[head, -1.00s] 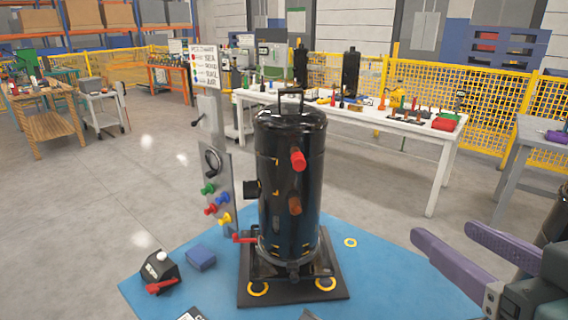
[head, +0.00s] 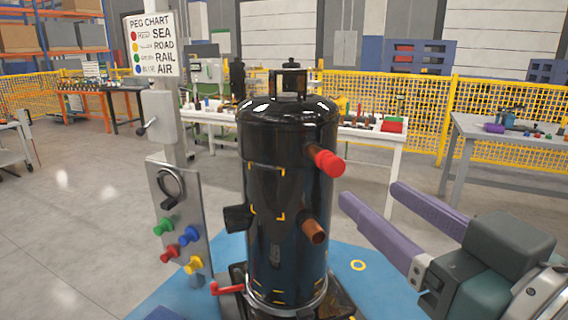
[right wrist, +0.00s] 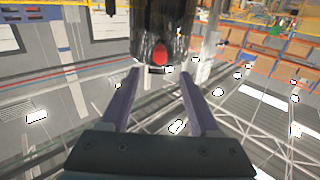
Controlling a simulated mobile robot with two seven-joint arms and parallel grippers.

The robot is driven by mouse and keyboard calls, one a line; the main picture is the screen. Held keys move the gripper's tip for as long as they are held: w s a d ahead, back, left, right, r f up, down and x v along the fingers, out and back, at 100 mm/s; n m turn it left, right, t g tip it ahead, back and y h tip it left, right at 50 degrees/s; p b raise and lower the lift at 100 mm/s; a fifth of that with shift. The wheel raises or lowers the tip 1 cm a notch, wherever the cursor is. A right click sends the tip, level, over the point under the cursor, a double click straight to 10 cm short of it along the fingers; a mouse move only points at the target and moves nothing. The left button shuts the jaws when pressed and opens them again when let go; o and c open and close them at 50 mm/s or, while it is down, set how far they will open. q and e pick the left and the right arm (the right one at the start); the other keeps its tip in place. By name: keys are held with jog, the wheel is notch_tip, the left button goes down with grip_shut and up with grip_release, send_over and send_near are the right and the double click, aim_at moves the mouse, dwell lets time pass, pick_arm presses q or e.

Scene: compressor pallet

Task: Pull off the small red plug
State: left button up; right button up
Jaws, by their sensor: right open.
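A black upright compressor (head: 288,190) stands on its base in the middle of the head view. A red plug (head: 329,163) caps the upper pipe stub on its right side. A lower copper-brown stub (head: 313,232) shows no red cap. My right gripper (head: 371,196), with purple fingers, is open and empty to the right of the compressor, apart from the plug and slightly lower in the picture. In the right wrist view, a red plug (right wrist: 159,56) shows on the dark compressor, beyond and between the open fingertips (right wrist: 161,72). My left gripper is not in view.
A grey panel (head: 168,230) with coloured pegs stands left of the compressor, below a peg chart (head: 151,45). A red handle (head: 229,289) sticks out low on the compressor's left. Blue mat (head: 380,270) lies around the base. White and grey tables stand behind.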

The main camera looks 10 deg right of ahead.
aim_at(337, 168)
jog(key=shift+w+a+b, duration=0.3)
jog(key=shift+w+b, duration=0.05)
jog(key=shift+w, duration=1.15)
jog(key=shift+w+a+b, duration=0.25)
jog(key=shift+w+b, duration=0.05)
jog(key=shift+w, duration=1.15)
jog(key=shift+w+a+b, duration=0.3)
jog(key=shift+w+b, duration=0.05)
jog(key=shift+w, duration=1.15)
jog(key=shift+p, duration=0.45)
grip_shut()
jog(key=shift+s, duration=0.2)
jog(key=shift+s+d+p, duration=0.2)
jog(key=shift+s+p, duration=0.3)
jog(key=shift+s, duration=0.4)
jog(key=shift+s+d+p, duration=0.15)
jog(key=shift+s+p, duration=0.35)
jog(key=shift+s, duration=0.45)
jog(key=shift+s+d+p, duration=0.2)
jog(key=shift+s+p, duration=0.3)
jog(key=shift+s, duration=0.4)
